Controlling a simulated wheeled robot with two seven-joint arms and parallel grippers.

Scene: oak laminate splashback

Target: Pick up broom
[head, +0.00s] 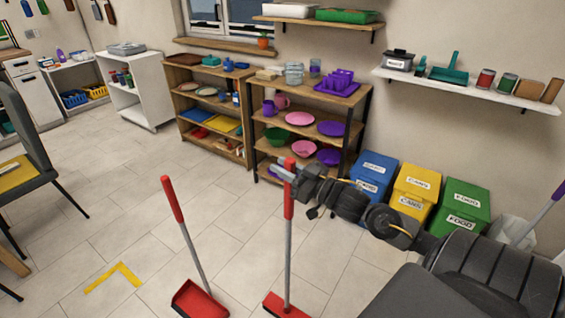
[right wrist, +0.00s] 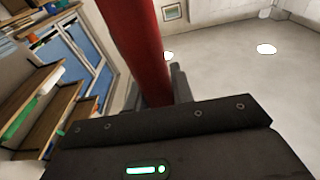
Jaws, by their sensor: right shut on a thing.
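The broom (head: 287,240) stands upright in the head view, with a grey pole, a red grip at the top and a red head low down by the picture's bottom edge. My right gripper (head: 288,168) is shut on the red grip near its top. In the right wrist view the red grip (right wrist: 133,45) runs down between the fingers of the right gripper (right wrist: 178,85), whose palm hides its lower part. My left gripper is not in view.
A long-handled red dustpan (head: 200,300) stands left of the broom. Shelves (head: 258,150) with purple and pink dishes stand behind. Blue (head: 372,175), yellow (head: 415,190) and green (head: 462,205) bins line the wall. A chair (head: 35,150) is at left. Floor between is mostly clear.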

